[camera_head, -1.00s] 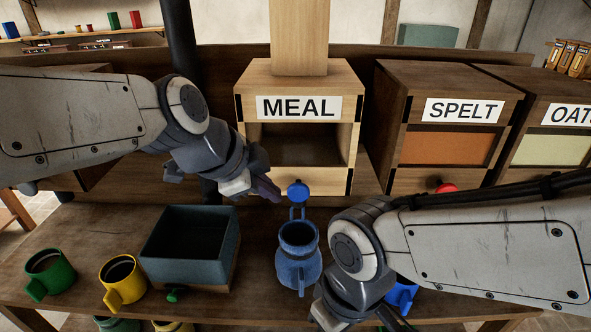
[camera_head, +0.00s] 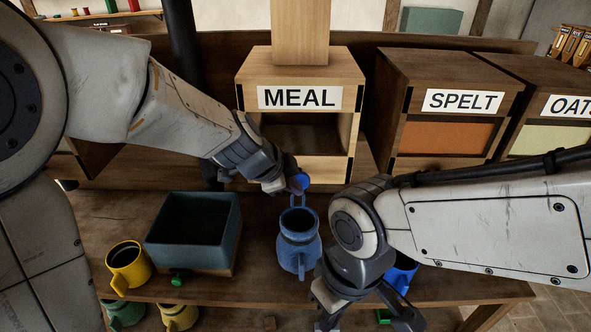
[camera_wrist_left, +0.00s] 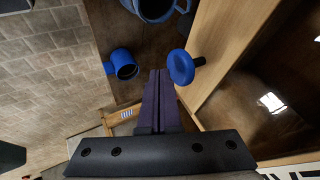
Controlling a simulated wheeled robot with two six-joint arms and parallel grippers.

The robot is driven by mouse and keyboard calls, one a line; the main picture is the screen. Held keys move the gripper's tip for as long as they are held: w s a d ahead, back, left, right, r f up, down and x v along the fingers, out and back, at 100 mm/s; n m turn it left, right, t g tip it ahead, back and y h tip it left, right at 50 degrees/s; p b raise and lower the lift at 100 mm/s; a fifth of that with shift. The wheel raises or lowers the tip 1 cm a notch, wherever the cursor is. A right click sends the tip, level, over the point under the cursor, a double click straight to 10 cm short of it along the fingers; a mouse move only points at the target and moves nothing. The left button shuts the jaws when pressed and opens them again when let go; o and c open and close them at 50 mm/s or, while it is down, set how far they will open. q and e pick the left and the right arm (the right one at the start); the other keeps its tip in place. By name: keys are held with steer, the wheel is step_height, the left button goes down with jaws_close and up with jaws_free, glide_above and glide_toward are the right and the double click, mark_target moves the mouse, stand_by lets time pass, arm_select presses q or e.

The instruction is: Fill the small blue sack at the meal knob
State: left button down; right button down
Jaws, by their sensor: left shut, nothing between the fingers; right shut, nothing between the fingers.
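The small blue sack (camera_head: 299,255) stands upright with its mouth open, on the bench in front of the meal bin (camera_head: 349,75). Its top edge also shows in the left wrist view (camera_wrist_left: 153,10). The blue meal knob (camera_head: 304,181) sticks out at the bin's lower front, above and behind the sack. My left gripper (camera_head: 289,180) is shut and empty, right at the knob. In the left wrist view the knob (camera_wrist_left: 181,67) lies just right of the closed fingertips (camera_wrist_left: 160,74); contact is unclear. My right gripper (camera_head: 328,322) is shut and empty near the front edge, partly cut off.
A blue mug (camera_head: 401,273) stands right of the sack, partly behind my right arm. A dark open box (camera_head: 192,248) with a green knob and a yellow mug (camera_head: 128,266) stand to the left. The spelt bin (camera_head: 440,85) and oat bin (camera_head: 555,80) stand right.

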arm_select(q)
steer(key=shift+w, duration=0.45)
steer(key=w+b, duration=0.1)
steer(key=w, duration=0.2)
steer(key=shift+f, duration=0.15)
steer(key=shift+w, duration=0.2)
steer(key=shift+w+r, duration=0.1)
steer(key=shift+r, duration=0.2)
stand_by(2.0)
